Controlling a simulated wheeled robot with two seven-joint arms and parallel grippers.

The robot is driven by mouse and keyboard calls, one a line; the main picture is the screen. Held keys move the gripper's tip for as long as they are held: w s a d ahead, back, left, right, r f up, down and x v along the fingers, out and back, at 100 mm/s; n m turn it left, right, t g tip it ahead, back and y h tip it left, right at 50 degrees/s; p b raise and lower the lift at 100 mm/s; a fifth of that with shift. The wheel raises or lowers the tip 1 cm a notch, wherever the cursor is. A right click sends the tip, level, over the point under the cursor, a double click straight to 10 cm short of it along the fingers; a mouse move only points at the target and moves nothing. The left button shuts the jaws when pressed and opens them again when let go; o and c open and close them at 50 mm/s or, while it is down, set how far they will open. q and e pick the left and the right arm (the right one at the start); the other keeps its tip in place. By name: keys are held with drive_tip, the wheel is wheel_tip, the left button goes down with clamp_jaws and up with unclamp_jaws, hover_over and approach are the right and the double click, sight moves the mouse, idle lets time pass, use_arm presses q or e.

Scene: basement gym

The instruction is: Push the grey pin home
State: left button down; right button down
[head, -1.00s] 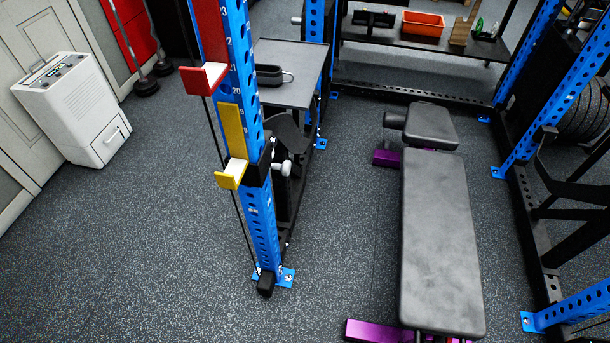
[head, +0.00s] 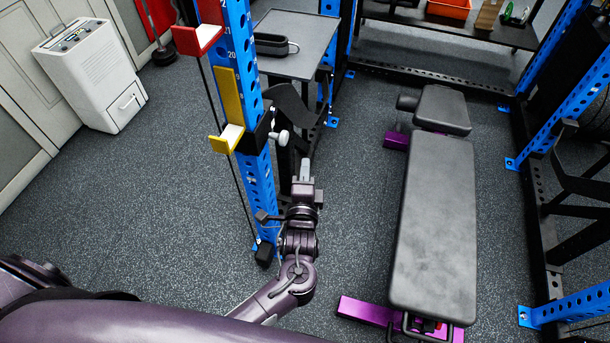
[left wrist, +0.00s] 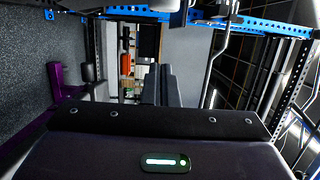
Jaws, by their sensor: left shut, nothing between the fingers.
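The grey pin (head: 281,137) is a pale knob sticking out to the right from a black bracket on the blue upright (head: 257,185), just under the yellow hook (head: 230,112). How deep it sits cannot be told. My left gripper (head: 304,168) is shut and empty, its fingertips pointing up the picture. It is just below and right of the pin in the head view, apart from it in the picture. My right gripper is not in view.
A red hook (head: 198,40) is higher on the upright. A grey side table (head: 300,45) stands behind. A padded bench (head: 435,225) with purple feet is on the right. A white dehumidifier (head: 92,75) stands at the left wall. The floor left of the upright is clear.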

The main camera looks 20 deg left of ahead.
sight(281, 144)
use_arm(q)
drive_tip(key=w+a+p, duration=0.1)
drive_tip(key=w+a, duration=0.4)
drive_tip(key=shift+w, duration=0.3)
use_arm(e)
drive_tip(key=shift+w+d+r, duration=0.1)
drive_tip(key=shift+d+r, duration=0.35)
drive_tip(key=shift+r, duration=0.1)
use_arm(q)
drive_tip(key=shift+a+r+p, duration=0.1)
drive_tip(key=shift+a+p, duration=0.55)
drive_tip(key=shift+a, duration=0.85)
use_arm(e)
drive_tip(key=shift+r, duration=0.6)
